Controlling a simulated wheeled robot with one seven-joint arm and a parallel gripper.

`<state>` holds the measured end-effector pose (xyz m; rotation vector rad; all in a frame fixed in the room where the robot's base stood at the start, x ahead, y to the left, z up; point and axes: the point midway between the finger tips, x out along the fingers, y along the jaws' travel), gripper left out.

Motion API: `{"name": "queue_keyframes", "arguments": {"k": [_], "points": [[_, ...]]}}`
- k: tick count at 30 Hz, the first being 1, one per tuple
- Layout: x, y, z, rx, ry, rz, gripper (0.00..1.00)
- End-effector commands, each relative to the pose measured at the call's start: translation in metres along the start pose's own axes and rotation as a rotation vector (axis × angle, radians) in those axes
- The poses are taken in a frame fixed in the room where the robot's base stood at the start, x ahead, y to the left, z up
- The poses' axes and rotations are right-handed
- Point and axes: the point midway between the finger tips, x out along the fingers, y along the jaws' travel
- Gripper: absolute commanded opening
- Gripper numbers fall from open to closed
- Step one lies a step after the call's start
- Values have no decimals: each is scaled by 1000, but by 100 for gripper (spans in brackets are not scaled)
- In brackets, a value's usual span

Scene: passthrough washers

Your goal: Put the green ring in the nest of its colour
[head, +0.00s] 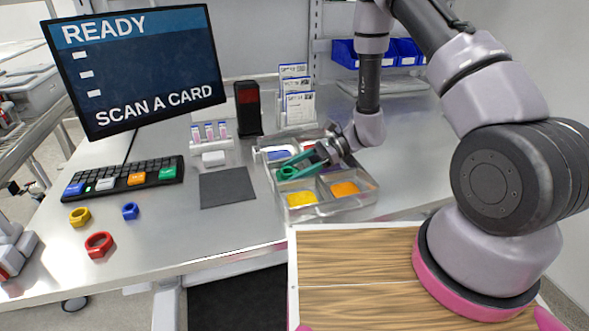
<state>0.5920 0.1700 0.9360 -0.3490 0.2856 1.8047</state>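The green ring (287,172) shows at the tips of my gripper (295,168), over the left side of a clear divided tray (330,211). My gripper reaches in from the right and appears shut on the ring; its fingers are small and similar in colour here, and hide part of the ring. The tray's nests show a blue patch (281,154) at the back left, a yellow one (300,198) at the front left and an orange one (345,189) at the front right. I cannot make out a green nest; my gripper and wrist cover part of the tray.
A yellow ring (80,217), a blue ring (130,211) and a red ring (99,245) lie at the left of the table. A dark mat (227,187), keyboard (124,176), black scanner (248,108) and card rack (297,98) stand around the tray.

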Motion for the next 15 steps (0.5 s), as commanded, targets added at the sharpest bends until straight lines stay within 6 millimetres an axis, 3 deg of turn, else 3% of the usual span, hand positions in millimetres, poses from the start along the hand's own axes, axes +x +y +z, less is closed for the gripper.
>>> {"name": "queue_keyframes", "arguments": {"k": [9, 15], "points": [[-2, 0, 4, -1, 0, 0, 74], [-35, -1, 3, 1, 0, -5, 74]]}}
